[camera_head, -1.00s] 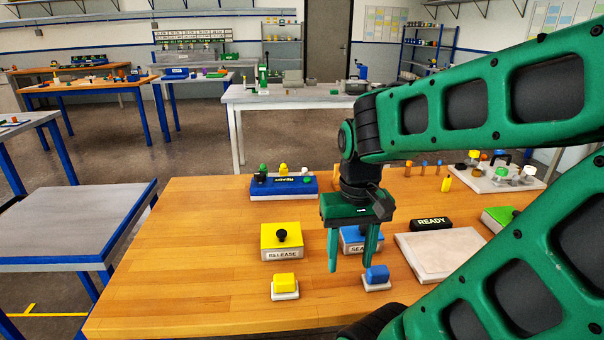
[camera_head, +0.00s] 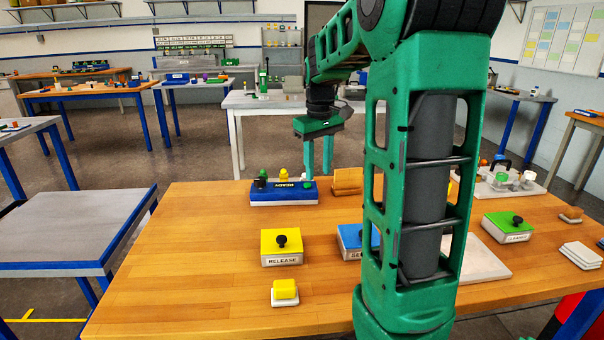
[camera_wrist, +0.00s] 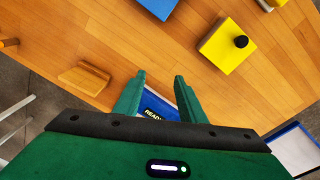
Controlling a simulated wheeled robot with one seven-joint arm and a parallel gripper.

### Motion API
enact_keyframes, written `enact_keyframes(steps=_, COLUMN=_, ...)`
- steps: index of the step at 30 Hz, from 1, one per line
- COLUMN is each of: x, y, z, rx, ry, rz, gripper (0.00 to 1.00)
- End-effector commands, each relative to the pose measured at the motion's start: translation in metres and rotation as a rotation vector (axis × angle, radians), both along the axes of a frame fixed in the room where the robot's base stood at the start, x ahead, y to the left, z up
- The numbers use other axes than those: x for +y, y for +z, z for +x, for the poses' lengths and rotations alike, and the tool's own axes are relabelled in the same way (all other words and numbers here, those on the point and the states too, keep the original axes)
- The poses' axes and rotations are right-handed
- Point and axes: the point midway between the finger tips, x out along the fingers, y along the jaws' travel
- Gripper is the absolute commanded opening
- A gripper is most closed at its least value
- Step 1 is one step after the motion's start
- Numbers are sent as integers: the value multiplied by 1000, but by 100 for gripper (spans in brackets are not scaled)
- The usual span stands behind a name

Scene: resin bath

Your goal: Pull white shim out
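My gripper (camera_head: 318,172) is open and empty, with its fingers pointing down near the blue box marked READY (camera_head: 283,196). In the wrist view the two separated fingertips (camera_wrist: 160,75) show, with part of the blue READY box (camera_wrist: 158,104) behind and between them. No piece is clearly recognisable as the white shim. Thin white plates (camera_head: 580,255) lie stacked at the right of the table, and a white plate (camera_head: 285,301) lies under the yellow block (camera_head: 285,288). My arm hides part of the table's middle right.
A yellow RELEASE box (camera_head: 282,248) with a black knob and a partly hidden blue box (camera_head: 352,238) stand in front. A wooden block (camera_head: 347,180) is beside the READY box. A green box (camera_head: 508,228) stands right. The table's left side (camera_head: 190,250) is clear.

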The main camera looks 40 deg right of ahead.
Motion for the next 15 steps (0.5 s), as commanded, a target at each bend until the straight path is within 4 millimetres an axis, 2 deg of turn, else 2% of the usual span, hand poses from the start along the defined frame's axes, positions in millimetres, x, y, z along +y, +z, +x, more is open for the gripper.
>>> enact_keyframes(steps=1, x=-13, y=0, z=22, rx=4, ry=35, rz=-13, gripper=37)
enact_keyframes(steps=9, x=-67, y=-4, z=121, rx=19, ry=260, rz=-83, gripper=37)
enact_keyframes(steps=12, x=-82, y=-10, z=151, rx=28, ry=338, rz=-105, gripper=37)
enact_keyframes(steps=15, x=-93, y=-15, z=172, rx=36, ry=397, rz=-123, gripper=37)
